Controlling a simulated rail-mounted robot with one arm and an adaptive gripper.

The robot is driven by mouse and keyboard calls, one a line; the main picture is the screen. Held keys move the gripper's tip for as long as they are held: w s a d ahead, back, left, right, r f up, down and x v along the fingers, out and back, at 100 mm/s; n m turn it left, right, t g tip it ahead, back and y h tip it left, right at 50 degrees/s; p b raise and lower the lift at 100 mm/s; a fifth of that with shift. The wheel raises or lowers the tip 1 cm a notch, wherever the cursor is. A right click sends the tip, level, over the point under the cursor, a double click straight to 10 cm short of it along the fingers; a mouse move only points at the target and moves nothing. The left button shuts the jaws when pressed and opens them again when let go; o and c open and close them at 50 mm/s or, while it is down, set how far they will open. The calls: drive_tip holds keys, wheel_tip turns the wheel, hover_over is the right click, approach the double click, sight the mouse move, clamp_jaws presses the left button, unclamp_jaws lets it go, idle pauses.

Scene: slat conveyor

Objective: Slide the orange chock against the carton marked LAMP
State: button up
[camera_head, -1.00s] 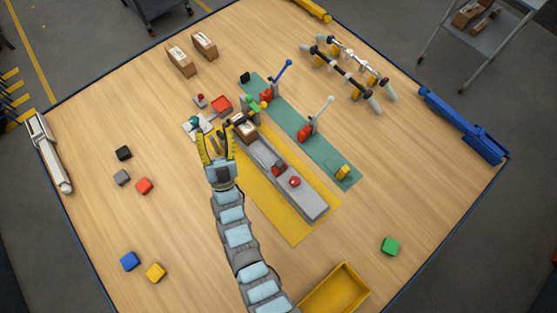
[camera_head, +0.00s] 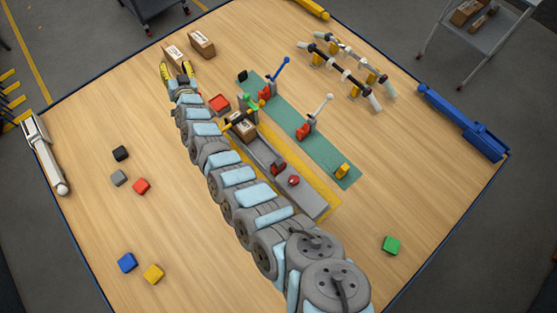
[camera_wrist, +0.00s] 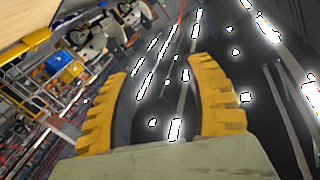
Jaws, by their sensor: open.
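My gripper (camera_head: 178,71) is open and empty, its yellow fingers near the far left of the table, just in front of a brown carton (camera_head: 174,52). In the wrist view the open fingers (camera_wrist: 160,98) have only lights and distant racks between and beyond them. A second carton (camera_head: 201,43) stands to its right. A third carton (camera_head: 242,127) sits at the far end of the grey slat conveyor (camera_head: 313,203). Their labels are too small to read, so I cannot tell which says LAMP.
A green strip (camera_head: 325,151) with upright levers and a yellow block (camera_head: 342,170) lies right of the conveyor. Loose cubes, such as a red one (camera_head: 141,186), lie at left. My arm crosses the middle and front. Bare table lies at far left.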

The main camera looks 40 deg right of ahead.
drive_tip(key=w+n+g+y, duration=0.1)
drive_tip(key=w+n+y, duration=0.1)
drive_tip(key=n+g+y+b, duration=0.15)
drive_tip(key=n+g, duration=0.45)
drive_tip(key=g, duration=1)
hover_over(279, 162)
wheel_tip(279, 162, down, 15)
wheel_tip(279, 162, down, 16)
drive_tip(key=b, duration=0.5)
drive_tip(key=shift+w+a+b, duration=0.1)
drive_tip(key=shift+a+b, duration=0.05)
drive_tip(key=shift+b, duration=0.25)
drive_tip(key=shift+f, duration=0.3)
